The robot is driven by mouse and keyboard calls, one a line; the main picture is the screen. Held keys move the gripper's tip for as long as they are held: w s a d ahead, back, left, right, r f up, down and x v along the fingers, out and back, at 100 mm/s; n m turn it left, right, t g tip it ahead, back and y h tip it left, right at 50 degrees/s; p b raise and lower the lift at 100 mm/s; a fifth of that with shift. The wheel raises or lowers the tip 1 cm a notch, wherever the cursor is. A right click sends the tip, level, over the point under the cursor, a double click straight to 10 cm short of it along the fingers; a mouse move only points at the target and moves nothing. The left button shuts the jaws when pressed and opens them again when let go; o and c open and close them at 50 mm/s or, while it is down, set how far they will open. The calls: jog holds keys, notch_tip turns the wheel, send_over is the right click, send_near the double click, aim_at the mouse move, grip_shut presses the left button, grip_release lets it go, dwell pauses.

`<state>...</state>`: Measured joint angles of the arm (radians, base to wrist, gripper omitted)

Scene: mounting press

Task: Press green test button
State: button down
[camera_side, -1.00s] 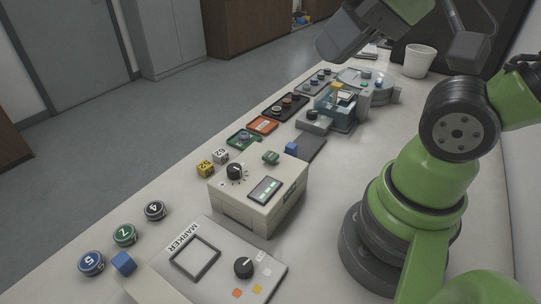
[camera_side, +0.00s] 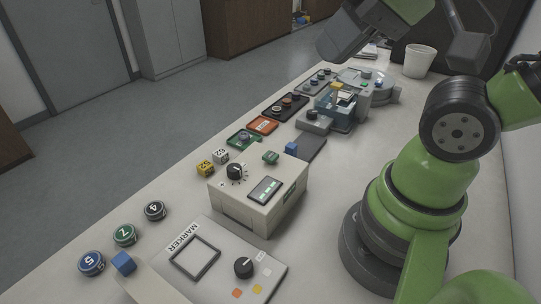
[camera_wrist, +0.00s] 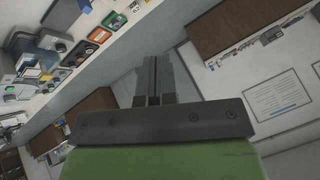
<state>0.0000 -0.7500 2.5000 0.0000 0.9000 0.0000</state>
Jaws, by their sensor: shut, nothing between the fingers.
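A green button (camera_side: 271,157) shows on top of a beige box (camera_side: 246,208) in the side view. The box also carries a black knob (camera_side: 236,171) and a small screen with a green display (camera_side: 265,190). No label on the button can be read. My gripper (camera_wrist: 153,62) is shut and empty in the wrist view, pointing away from the bench. In the side view, a grey part of my arm's end hangs at the top edge, high and well apart from the box; its fingertips cannot be made out.
A marker panel (camera_side: 222,262) lies in front of the box. Numbered round pieces (camera_side: 125,235) and yellow and white cubes (camera_side: 205,169) lie to the left. A blue cube (camera_side: 291,148), coloured trays and a press (camera_side: 337,105) stand behind. A white cup (camera_side: 419,61) stands at the back.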

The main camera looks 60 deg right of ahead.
dwell(0.4)
jog(key=m+g+y, duration=0.3)
jog(key=m+y, duration=0.3)
jog(key=m, duration=2.2)
send_over(270, 153)
notch_tip(270, 153, down, 12)
jog(key=shift+r, duration=0.25)
jog(key=shift+f, duration=4.4)
jog(key=shift+f, duration=0.15)
jog(key=shift+f, duration=0.25)
